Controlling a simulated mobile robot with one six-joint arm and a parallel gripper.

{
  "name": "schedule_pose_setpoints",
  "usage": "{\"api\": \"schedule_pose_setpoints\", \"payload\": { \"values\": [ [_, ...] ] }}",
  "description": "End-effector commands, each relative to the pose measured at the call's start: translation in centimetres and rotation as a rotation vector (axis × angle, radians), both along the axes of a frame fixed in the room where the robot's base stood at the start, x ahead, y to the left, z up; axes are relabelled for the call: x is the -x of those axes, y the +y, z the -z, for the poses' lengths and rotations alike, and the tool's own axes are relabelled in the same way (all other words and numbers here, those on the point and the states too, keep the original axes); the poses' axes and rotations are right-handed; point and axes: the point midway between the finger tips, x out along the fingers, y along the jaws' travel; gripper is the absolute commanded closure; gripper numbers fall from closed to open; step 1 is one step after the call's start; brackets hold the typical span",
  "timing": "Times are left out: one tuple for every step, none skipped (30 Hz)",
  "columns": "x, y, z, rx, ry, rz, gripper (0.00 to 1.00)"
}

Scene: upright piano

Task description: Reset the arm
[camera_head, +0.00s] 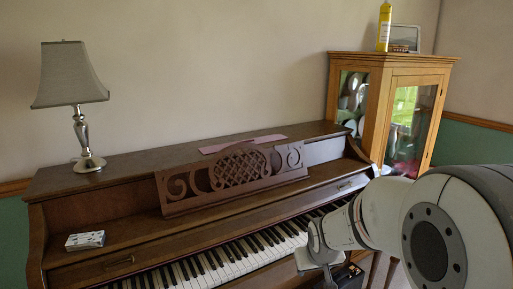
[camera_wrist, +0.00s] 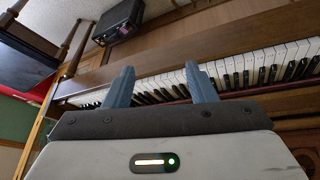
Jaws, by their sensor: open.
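My gripper (camera_wrist: 160,85) shows in the wrist view with its two blue-grey fingers spread apart and nothing between them. The piano keys (camera_wrist: 250,65) lie beyond the fingertips in that view. In the head view my white arm fills the lower right, in front of the right end of the brown upright piano (camera_head: 110,185). The gripper's fingers cannot be made out clearly there.
A lamp (camera_head: 80,130) and a small patterned box (camera_head: 85,240) stand on the piano's left. A pinkish flat item (camera_head: 243,144) lies on top. A glass cabinet (camera_head: 385,75) at right bears a yellow bottle (camera_head: 384,27) and a frame (camera_head: 405,38). A black case (camera_wrist: 118,22) shows in the wrist view.

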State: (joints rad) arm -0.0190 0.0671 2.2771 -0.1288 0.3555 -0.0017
Motion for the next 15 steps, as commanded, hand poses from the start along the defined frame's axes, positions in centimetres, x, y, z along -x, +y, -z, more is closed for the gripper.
{"api": "schedule_pose_setpoints", "payload": {
  "values": [
    [2.0, -0.1, -3.5, -0.005, 0.013, 0.015, 0.49],
    [3.2, -0.2, -4.6, -0.009, 0.027, 0.025, 0.49],
    [4.7, -0.2, -6.2, -0.013, 0.044, 0.035, 0.49],
    [6.0, -0.3, -7.2, -0.016, 0.057, 0.044, 0.49],
    [7.2, -0.3, -8.3, -0.021, 0.071, 0.053, 0.49],
    [8.9, -0.3, -9.6, -0.028, 0.09, 0.063, 0.49],
    [10.1, -0.3, -10.5, -0.032, 0.103, 0.07, 0.49],
    [11.3, -0.2, -11.3, -0.037, 0.116, 0.076, 0.49],
    [12.8, -0.2, -12.4, -0.044, 0.132, 0.084, 0.49],
    [13.8, -0.2, -13.0, -0.048, 0.143, 0.09, 0.49],
    [14.9, -0.1, -13.6, -0.052, 0.156, 0.096, 0.49],
    [16.0, -0.1, -14.3, -0.058, 0.17, 0.1, 0.49],
    [16.9, 0.0, -14.7, -0.061, 0.18, 0.104, 0.49],
    [17.6, 0.0, -15.0, -0.065, 0.188, 0.107, 0.49],
    [18.4, 0.1, -15.3, -0.069, 0.197, 0.11, 0.49]
  ]
}}
